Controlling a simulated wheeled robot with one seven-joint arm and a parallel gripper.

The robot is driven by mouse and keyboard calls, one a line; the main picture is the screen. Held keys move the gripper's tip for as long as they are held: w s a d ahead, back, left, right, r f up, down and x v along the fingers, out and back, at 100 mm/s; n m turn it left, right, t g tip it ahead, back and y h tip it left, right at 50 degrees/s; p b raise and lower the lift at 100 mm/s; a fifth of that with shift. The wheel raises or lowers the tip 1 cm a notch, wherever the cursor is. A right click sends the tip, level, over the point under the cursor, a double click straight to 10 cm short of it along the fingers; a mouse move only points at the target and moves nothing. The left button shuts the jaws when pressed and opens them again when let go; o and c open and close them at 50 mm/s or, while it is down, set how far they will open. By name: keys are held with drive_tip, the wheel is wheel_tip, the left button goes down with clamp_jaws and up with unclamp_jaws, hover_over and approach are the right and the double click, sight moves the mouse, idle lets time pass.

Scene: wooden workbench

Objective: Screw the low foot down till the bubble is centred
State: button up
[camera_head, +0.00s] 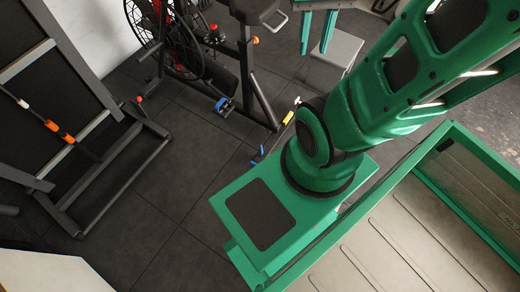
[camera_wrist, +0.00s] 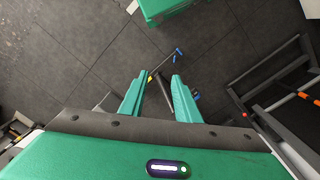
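The exercise bike (camera_head: 245,70) with a dark fan wheel stands at the top of the head view. A bar at floor level, partly hidden behind my arm, has a small yellow piece (camera_head: 289,117) and a blue end (camera_head: 257,155). The yellow piece (camera_wrist: 150,78) also shows in the wrist view, near a blue end (camera_wrist: 178,51). Another blue foot (camera_head: 222,105) is at the bike's base. No bubble can be made out, and I cannot tell which foot is low.
A dark treadmill-like frame (camera_head: 105,170) with an orange-marked bar stands at the left; it also shows in the wrist view (camera_wrist: 285,90). A grey box (camera_head: 333,60) sits at the top right. The dark tiled floor (camera_head: 170,220) between them is clear.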

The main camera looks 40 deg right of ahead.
drive_tip(key=w+d+f+h, duration=0.1)
drive_tip(key=w+d+f, duration=0.2)
drive_tip(key=w+f, duration=0.6)
drive_tip(key=w+d+f, duration=0.4)
drive_tip(key=w+f, duration=0.5)
drive_tip(key=y, duration=0.1)
approach(261, 150)
drive_tip(key=f, duration=0.8)
drive_tip(key=shift+d+f, duration=0.2)
drive_tip(key=shift+d, duration=0.15)
